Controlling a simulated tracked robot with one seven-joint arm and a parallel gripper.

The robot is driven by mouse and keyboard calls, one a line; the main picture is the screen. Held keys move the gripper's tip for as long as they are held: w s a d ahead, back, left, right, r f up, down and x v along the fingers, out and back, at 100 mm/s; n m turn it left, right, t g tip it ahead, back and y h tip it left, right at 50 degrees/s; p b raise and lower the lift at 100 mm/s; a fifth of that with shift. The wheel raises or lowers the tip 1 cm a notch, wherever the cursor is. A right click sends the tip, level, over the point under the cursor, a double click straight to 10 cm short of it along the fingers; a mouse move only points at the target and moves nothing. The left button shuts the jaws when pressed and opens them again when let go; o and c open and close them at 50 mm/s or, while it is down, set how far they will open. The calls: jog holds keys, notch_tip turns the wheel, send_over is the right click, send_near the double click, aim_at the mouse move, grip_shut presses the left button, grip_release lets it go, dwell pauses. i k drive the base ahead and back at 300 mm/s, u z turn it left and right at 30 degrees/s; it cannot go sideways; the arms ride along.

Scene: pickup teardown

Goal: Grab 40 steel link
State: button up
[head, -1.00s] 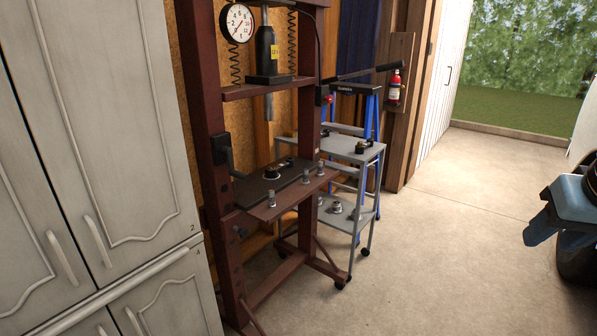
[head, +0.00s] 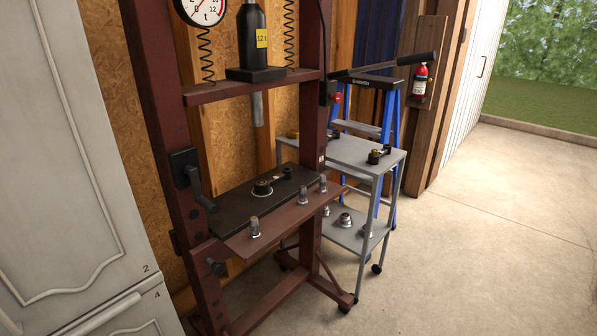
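No label marks any part as the 40 steel link. A dark link-like part with a round bushing end (head: 263,187) and a smaller end (head: 287,173) lies on the black plate (head: 232,205) of the brown press. A second dark part with a round end (head: 374,157) lies on the upper shelf of the grey trolley (head: 343,149). I cannot tell which is the steel link. My gripper is not in view.
Several silver pins (head: 255,227) stand on the ledge at the front of the press (head: 310,204). Silver round parts (head: 345,220) sit on the trolley's lower shelf. A grey cabinet (head: 70,170) stands at the left. The concrete floor (head: 470,240) at the right is clear.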

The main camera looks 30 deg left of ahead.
aim_at(286, 174)
jog(key=u, duration=0.05)
jog(key=i, duration=1.1)
jog(key=u, duration=0.9)
jog(key=i, duration=0.95)
jog(key=u, duration=0.65)
jog(key=k, duration=0.85)
jog(key=u, duration=0.2)
jog(key=i, duration=0.9)
jog(key=z, duration=0.1)
